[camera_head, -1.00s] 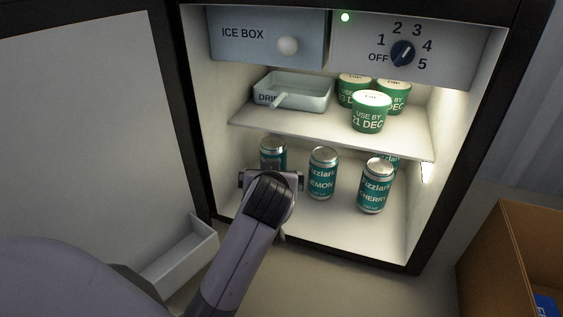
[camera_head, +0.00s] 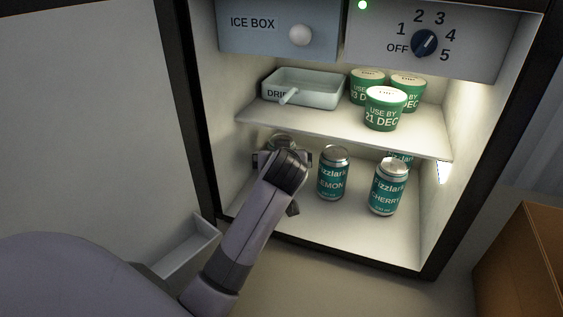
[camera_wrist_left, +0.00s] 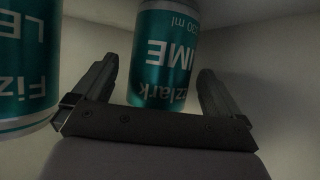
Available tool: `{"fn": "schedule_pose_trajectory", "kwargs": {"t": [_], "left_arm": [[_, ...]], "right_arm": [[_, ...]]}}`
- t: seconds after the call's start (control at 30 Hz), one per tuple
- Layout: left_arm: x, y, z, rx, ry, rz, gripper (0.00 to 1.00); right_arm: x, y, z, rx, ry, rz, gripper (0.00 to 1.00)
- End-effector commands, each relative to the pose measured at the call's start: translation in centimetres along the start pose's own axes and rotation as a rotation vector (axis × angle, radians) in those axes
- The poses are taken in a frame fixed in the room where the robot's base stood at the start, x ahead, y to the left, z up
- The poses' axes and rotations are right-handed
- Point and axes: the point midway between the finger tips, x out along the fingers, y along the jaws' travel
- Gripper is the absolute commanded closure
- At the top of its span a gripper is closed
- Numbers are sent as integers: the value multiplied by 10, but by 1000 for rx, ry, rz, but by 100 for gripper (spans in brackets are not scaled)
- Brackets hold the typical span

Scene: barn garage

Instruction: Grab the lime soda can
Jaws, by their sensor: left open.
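The lime soda can (camera_wrist_left: 165,60) is teal with "LIME" on its label and shows upside down in the left wrist view. It stands between the two fingers of my open left gripper (camera_wrist_left: 156,78), which have not closed on it. In the head view my left gripper (camera_head: 282,158) is inside the fridge on the lower level and hides most of that can; only part of its silver top shows. The lemon can (camera_head: 333,173) stands just to the right. In the left wrist view the lemon can (camera_wrist_left: 25,70) is close beside the left finger.
The cherry can (camera_head: 388,187) stands further right, with another can (camera_head: 401,158) partly hidden behind it. The shelf (camera_head: 330,133) above bears a drip tray (camera_head: 310,95) and green tubs (camera_head: 384,110). The open door (camera_head: 90,110) is left; a cardboard box (camera_head: 520,265) is lower right.

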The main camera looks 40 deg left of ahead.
Motion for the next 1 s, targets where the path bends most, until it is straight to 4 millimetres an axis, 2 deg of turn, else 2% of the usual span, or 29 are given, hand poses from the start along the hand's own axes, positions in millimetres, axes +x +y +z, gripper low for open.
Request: {"fn": "schedule_pose_trajectory", "kwargs": {"t": [0.23,0.27,0.4,0.47,0.77,1.0], "left_arm": [[2,0,0,-1,1,0,1],[2,0,0,-1,1,0,7],[2,0,0,0,1,0,53],[2,0,0,0,1,0,70],[1,0,-3,-1,4,1,71],[1,-2,-14,0,5,2,71]], "right_arm": [[0,0,0,3,0,0,57],[0,-1,0,3,0,0,57],[0,-1,1,4,-1,0,57],[0,-1,2,4,-2,0,57],[-1,-1,1,5,-4,0,57],[-8,-1,-7,3,-3,0,57]]}}
